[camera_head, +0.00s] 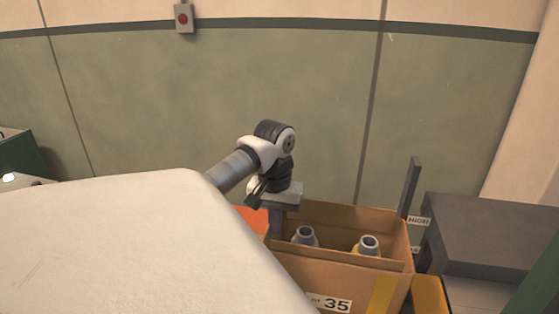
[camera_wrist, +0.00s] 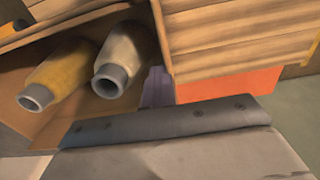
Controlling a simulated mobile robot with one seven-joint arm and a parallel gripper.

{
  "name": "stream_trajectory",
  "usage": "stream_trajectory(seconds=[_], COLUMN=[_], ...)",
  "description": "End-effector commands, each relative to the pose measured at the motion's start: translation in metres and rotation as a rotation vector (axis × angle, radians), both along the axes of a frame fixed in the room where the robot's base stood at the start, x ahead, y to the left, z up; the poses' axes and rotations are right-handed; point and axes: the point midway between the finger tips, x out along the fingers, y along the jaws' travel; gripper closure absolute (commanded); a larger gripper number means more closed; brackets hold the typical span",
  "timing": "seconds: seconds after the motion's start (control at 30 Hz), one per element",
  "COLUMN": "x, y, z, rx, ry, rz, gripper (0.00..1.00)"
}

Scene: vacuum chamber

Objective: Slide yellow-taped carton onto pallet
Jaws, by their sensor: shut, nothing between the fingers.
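The open cardboard carton (camera_head: 300,275) has a vertical yellow tape strip (camera_head: 383,295) and a "35" label on its front. Two bottles with grey necks stand inside: a whitish one (camera_head: 305,237) and a yellow one (camera_head: 368,246). I cannot clearly make out a pallet.
A dark grey stepped block (camera_head: 485,225) with a "HIGH" label stands right of the carton, with a thin upright post (camera_head: 411,187) between. A yellow piece (camera_head: 430,297) lies against the carton's right side. An orange surface (camera_head: 255,221) shows at its left. A curved green wall (camera_head: 220,100) closes the back.

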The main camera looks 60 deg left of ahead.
Motion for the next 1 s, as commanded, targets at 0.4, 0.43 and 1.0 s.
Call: stream_trajectory(seconds=[0.4, 0.43, 1.0], x=[-0.007, -0.008, -0.033], y=[0.007, 0.008, 0.032], z=[0.000, 0.000, 0.000], rx=[0.001, 0.001, 0.001], ry=[0.001, 0.001, 0.002], rz=[0.004, 0.004, 0.004], gripper=[1.00, 1.00, 1.00])
